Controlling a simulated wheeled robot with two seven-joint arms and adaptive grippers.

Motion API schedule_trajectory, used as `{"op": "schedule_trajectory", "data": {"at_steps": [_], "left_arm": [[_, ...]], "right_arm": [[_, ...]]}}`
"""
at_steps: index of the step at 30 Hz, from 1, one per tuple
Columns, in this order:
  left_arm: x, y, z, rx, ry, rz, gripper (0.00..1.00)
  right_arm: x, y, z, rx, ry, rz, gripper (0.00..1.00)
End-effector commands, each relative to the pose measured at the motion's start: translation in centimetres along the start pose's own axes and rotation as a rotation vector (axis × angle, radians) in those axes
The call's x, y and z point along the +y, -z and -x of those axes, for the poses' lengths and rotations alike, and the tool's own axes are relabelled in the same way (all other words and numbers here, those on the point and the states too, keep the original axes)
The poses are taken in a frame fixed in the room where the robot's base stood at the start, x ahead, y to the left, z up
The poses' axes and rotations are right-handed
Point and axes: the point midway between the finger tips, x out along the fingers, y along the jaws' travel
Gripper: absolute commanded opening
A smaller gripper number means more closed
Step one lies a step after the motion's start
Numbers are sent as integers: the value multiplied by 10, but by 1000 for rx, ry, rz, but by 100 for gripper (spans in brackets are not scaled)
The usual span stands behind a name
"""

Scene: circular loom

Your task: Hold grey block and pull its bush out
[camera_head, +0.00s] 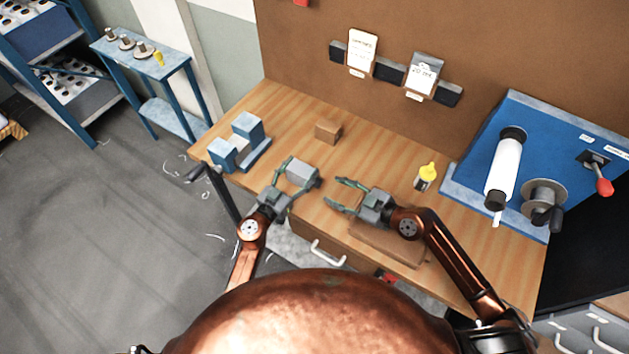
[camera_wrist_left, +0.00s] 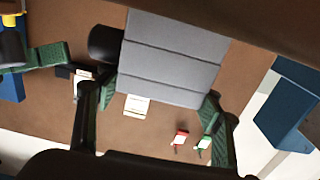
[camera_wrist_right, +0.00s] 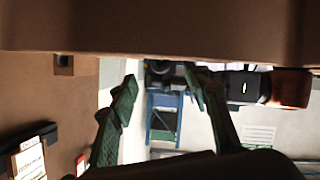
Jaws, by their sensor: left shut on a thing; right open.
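The grey block (camera_head: 302,173) is in my left gripper (camera_head: 297,178), which is shut on it over the left part of the table. In the left wrist view the grey block (camera_wrist_left: 170,60) sits between the two green fingers. A black bush (camera_wrist_left: 104,43) sticks out of its left side there. My right gripper (camera_head: 335,192) is open and empty, to the right of the block and apart from it. One of its green fingers shows at the left of the left wrist view, pointing towards the bush. In the right wrist view a dark round shape lies between the spread fingertips (camera_wrist_right: 160,80); I cannot tell whether it is the bush.
A light-blue fixture (camera_head: 252,157) stands at the table's left end. A small brown block (camera_head: 328,131) lies behind the grippers. A yellow-topped bottle (camera_head: 425,183) and a blue machine panel (camera_head: 543,130) are on the right. Bare wood (camera_head: 385,165) lies behind my right gripper.

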Motion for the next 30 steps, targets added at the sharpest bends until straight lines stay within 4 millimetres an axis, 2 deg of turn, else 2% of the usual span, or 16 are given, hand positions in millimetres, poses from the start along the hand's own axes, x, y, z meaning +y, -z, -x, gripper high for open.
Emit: {"op": "schedule_trajectory", "data": {"at_steps": [6,12,18,26,30], "left_arm": [[0,0,0,0,0,0,22],[0,0,0,0,0,0,22],[0,0,0,0,0,0,22],[0,0,0,0,0,0,22],[0,0,0,1,0,0,22]], "right_arm": [[0,0,-31,1,1,-1,44],[0,0,-51,0,0,-1,44],[0,-1,-59,-1,1,-1,44],[0,-1,-60,-1,1,-1,44],[0,-1,-60,-1,1,-1,35]]}}
